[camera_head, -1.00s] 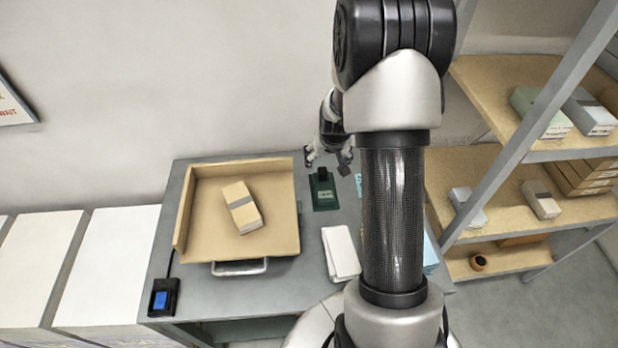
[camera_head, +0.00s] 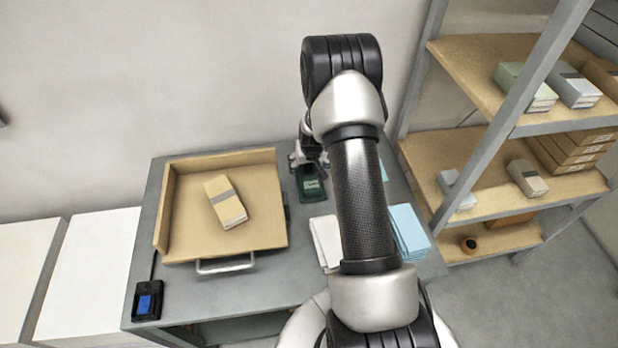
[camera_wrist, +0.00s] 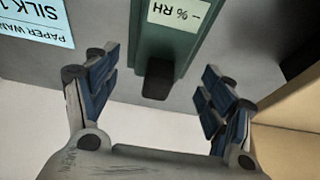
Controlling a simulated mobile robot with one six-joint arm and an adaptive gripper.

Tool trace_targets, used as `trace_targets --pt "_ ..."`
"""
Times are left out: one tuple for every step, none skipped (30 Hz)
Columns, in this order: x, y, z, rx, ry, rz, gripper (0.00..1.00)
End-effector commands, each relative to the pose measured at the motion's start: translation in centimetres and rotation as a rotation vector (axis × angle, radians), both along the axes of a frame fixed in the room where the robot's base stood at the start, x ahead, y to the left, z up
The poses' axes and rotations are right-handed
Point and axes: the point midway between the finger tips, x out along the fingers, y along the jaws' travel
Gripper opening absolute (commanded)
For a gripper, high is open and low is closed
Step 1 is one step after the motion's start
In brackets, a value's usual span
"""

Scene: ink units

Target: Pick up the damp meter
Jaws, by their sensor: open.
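The damp meter is a dark green device (camera_head: 310,187) with a pale label, on the grey table right of the tan tray. In the wrist view its green body (camera_wrist: 150,48) shows a label reading "% RH", and a black knob-like end (camera_wrist: 158,79) points toward my gripper. My gripper (camera_head: 308,162) is at the meter's far end in the head view, partly hiding it. In the wrist view the two blue-padded fingers (camera_wrist: 160,80) are spread apart, one on each side of the black end. No contact with the meter shows.
The tan tray (camera_head: 272,207) holds a banded paper stack (camera_head: 225,203). White paper (camera_head: 322,238) and blue paper (camera_head: 410,230) lie nearer. A blue-screened device (camera_head: 147,300) sits at the table's front left corner. A shelf rack (camera_head: 500,140) stands right. A blue label sheet (camera_wrist: 38,20) lies beside the meter.

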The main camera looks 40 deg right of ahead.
Motion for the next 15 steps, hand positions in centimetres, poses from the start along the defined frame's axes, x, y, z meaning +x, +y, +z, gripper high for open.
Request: trace_targets --pt "0.25 -0.12 -0.9 0.0 0.0 0.0 0.75" --pt "0.37 -0.18 -1.18 0.0 0.0 0.0 0.75" --pt "0.5 -0.24 -1.47 0.0 0.0 0.0 0.75" --pt "0.57 -0.27 -1.61 0.0 0.0 0.0 0.75" --pt "0.62 -0.29 -1.7 0.0 -0.001 0.0 0.75" --pt "0.66 -0.31 -1.74 0.0 -0.001 0.0 0.75" --pt "0.67 -0.31 -1.74 0.0 -0.001 0.0 0.75" --pt "0.68 -0.32 -1.73 0.0 -0.001 0.0 0.75" --pt "0.67 -0.31 -1.69 0.0 -0.001 0.0 0.75" --pt "0.67 -0.31 -1.68 0.0 -0.001 0.0 0.75" --pt "0.67 -0.31 -1.68 0.0 -0.001 0.0 0.75" --pt "0.67 -0.31 -1.68 0.0 -0.001 0.0 0.74" --pt "0.66 -0.31 -1.67 0.0 -0.001 0.0 0.72" --pt "0.66 -0.31 -1.67 0.0 -0.001 0.0 0.7" --pt "0.66 -0.31 -1.67 0.0 -0.001 0.0 0.68"
